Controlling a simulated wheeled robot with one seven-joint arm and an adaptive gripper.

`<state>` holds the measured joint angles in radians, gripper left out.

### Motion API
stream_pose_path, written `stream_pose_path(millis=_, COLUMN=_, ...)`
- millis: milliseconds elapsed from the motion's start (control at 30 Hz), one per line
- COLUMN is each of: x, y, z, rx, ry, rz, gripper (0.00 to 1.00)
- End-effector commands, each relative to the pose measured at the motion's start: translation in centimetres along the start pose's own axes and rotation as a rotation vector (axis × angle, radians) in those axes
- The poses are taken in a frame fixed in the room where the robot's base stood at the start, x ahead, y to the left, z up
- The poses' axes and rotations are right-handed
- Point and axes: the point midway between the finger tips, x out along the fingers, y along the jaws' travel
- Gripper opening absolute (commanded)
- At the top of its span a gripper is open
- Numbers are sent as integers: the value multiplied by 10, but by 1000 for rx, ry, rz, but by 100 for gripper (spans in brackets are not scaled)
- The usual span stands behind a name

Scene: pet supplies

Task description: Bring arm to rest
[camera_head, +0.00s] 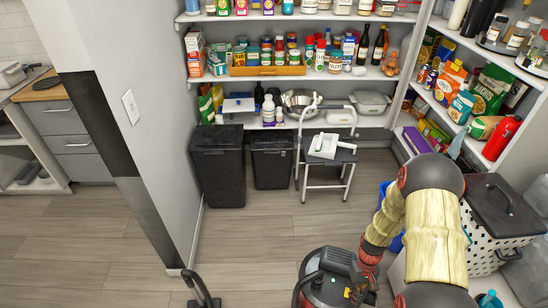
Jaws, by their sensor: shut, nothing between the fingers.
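My arm (436,225), with cream ribbed links, dark joints and red rings, rises at the lower right. It bends over at its dark upper joint and its far part (388,222) slopes down to the left. Its lower end comes close to a red and black machine, like a vacuum cleaner (325,286), on the floor. I cannot make out my gripper's fingers there, and I cannot tell whether the arm touches the machine. No held thing shows.
A white step stool (345,157) stands before the stocked shelves, beside two black bins (218,170) (272,162). A dotted white basket with a dark lid (493,245) is close right of my arm. A black upright handle (203,293) shows at the bottom. The middle floor is clear.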

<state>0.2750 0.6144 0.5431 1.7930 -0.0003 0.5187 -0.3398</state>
Motion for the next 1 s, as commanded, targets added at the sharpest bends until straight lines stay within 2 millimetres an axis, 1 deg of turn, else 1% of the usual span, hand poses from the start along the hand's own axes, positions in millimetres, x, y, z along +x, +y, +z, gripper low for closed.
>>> stream_pose_path(millis=33, x=-25, y=-4, z=4, rx=19, ry=9, rz=6, gripper=0)
stream_pose_path(millis=67, x=-40, y=-8, z=8, rx=34, ry=11, rz=8, gripper=0)
stream_pose_path(millis=100, x=-59, y=-12, z=13, rx=52, ry=16, rz=11, gripper=0)
stream_pose_path(millis=167, x=-88, y=-19, z=22, rx=78, ry=25, rz=16, gripper=0)
stream_pose_path(millis=200, x=-107, y=-24, z=29, rx=93, ry=35, rz=21, gripper=0)
stream_pose_path(millis=400, x=-191, y=-50, z=65, rx=152, ry=96, rz=42, gripper=0)
stream_pose_path(millis=500, x=-227, y=-64, z=86, rx=172, ry=136, rz=52, gripper=0)
stream_pose_path(millis=700, x=-288, y=-90, z=129, rx=189, ry=238, rz=70, gripper=0)
stream_pose_path(millis=800, x=-313, y=-102, z=151, rx=185, ry=298, rz=78, gripper=0)
stream_pose_path(millis=1000, x=-356, y=-125, z=192, rx=151, ry=446, rz=95, gripper=0)
